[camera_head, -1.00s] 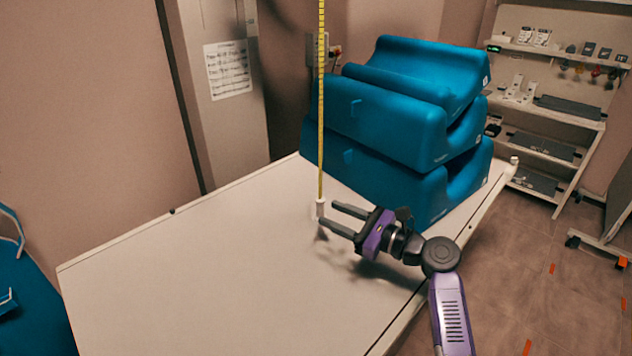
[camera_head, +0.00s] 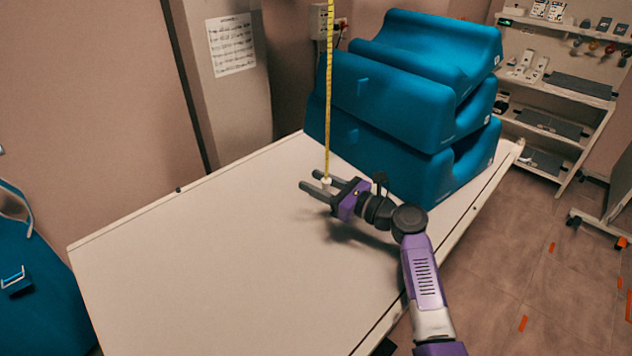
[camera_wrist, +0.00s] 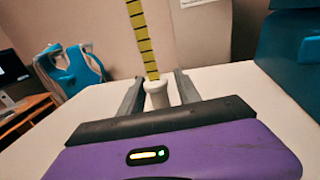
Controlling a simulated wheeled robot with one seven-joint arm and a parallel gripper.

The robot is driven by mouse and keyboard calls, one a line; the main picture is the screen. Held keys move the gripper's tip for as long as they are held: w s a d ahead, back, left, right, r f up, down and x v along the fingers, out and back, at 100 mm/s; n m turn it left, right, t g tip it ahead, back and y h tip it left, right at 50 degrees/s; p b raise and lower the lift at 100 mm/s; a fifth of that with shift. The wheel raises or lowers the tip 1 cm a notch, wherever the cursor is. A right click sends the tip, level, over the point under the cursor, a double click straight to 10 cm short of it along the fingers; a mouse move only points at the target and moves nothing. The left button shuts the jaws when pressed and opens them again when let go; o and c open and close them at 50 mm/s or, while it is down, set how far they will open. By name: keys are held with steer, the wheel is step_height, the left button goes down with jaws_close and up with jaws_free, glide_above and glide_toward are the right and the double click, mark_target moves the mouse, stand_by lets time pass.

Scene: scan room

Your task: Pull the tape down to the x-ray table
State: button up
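The yellow tape (camera_head: 329,95) hangs straight down from above, with a small white end piece (camera_head: 326,181) at its bottom. The x-ray table (camera_head: 220,240) is a wide, pale flat top below it. My gripper (camera_head: 308,180) is low over the table, its fingers pointing left. The white end piece is between its two dark fingers. In the wrist view the tape (camera_wrist: 143,40) and its white end (camera_wrist: 156,92) stand between the spread fingers (camera_wrist: 157,90), with visible gaps at the sides. Whether the end touches the tabletop is unclear.
Blue stacked cushions (camera_head: 400,100) stand on the table just behind and right of my gripper. A shelf (camera_head: 555,85) is at the right. A blue chair (camera_head: 35,275) is at the left. The table's left and front are clear.

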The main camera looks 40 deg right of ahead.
jaws_close()
stand_by(1.4)
